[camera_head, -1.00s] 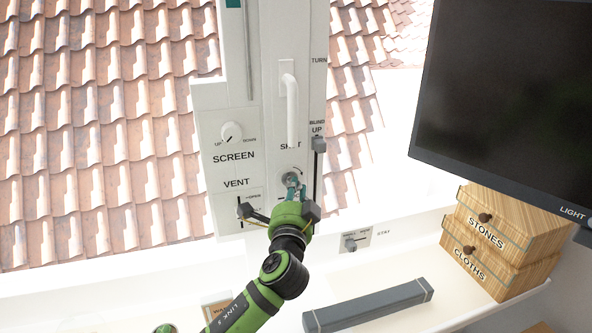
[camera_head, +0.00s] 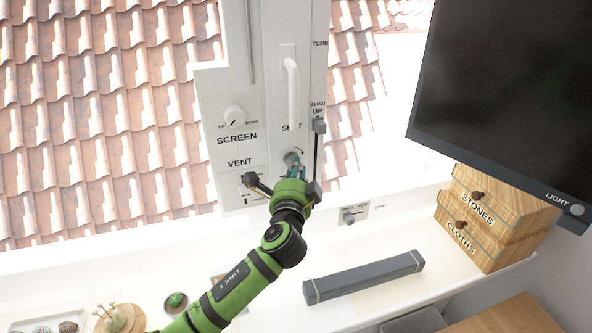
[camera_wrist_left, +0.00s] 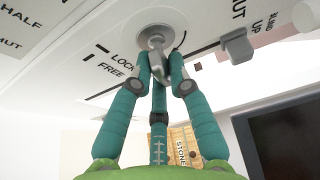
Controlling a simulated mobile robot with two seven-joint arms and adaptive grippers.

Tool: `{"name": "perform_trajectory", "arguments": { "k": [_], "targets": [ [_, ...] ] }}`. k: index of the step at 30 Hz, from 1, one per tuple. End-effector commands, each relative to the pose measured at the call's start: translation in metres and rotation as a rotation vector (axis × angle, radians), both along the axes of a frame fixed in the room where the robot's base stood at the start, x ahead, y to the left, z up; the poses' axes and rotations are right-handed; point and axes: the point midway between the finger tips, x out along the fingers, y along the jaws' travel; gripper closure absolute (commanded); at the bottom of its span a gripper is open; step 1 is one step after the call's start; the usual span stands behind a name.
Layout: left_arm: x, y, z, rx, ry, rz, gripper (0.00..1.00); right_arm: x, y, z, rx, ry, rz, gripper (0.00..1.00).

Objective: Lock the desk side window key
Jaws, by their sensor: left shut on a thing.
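The window key sits in a round silver lock (camera_head: 291,157) on the white window post, below the white handle (camera_head: 292,92). My left gripper (camera_head: 297,166) is at the lock in the head view. In the left wrist view its teal fingers (camera_wrist_left: 160,75) are shut on the small metal key (camera_wrist_left: 161,64) that stands out from the round lock plate (camera_wrist_left: 155,36). LOCK and FREE are printed to the left of the plate there. The fingertips hide part of the key, and I cannot tell its exact turn. My right gripper is not in view.
The grey blind slider (camera_head: 319,126) is close to the right of the lock. The screen knob (camera_head: 233,115) and a vent slider are to the left. A long grey bar (camera_head: 363,277) lies on the sill, beside wooden drawers (camera_head: 488,218) under a dark monitor (camera_head: 505,90).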

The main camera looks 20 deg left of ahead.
Motion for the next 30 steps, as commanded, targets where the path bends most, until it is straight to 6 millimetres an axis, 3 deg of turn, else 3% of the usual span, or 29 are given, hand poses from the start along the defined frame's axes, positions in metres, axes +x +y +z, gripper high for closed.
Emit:
{"name": "perform_trajectory", "arguments": {
  "k": [1,3,16,30],
  "targets": [
    [0.000,0.000,0.000,0.004,0.001,0.001,0.78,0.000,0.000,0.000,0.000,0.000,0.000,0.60],
    [0.000,0.000,0.000,0.003,0.001,0.001,0.57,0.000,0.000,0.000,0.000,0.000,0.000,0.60],
    [-0.008,-0.002,-0.001,0.001,0.001,-0.001,0.57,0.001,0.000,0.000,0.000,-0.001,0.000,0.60],
    [-0.096,-0.020,-0.001,0.000,0.003,-0.002,0.57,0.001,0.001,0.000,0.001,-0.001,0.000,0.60]
  ]
}}
